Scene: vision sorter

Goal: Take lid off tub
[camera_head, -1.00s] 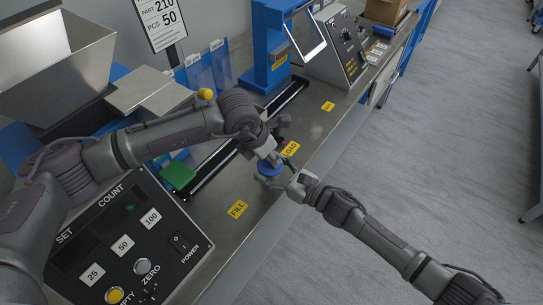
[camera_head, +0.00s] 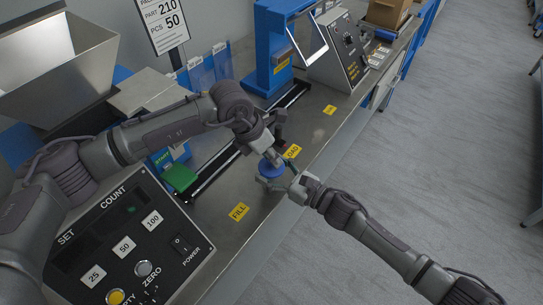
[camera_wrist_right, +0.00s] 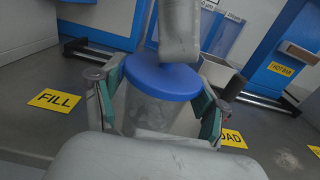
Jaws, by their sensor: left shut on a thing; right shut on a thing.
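A clear tub (camera_wrist_right: 152,114) stands on the metal bench, with a round blue lid (camera_wrist_right: 164,83) on top. In the head view the lid (camera_head: 271,168) shows between my two hands, near the LOAD label. My right gripper (camera_wrist_right: 155,103) is shut on the tub, one green-padded finger on each side. In the head view my right gripper (camera_head: 279,180) comes in from the right. My left gripper (camera_head: 269,158) comes from above and is shut on the lid; its grey body also shows above the lid in the right wrist view. Its fingertips are largely hidden.
A control panel (camera_head: 122,245) with buttons lies at the lower left. A green block (camera_head: 180,178) and a dark slide rail stand behind the tub. Yellow FILL (camera_head: 239,212) and LOAD (camera_head: 292,152) labels mark the bench. The bench's front edge is close on the right.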

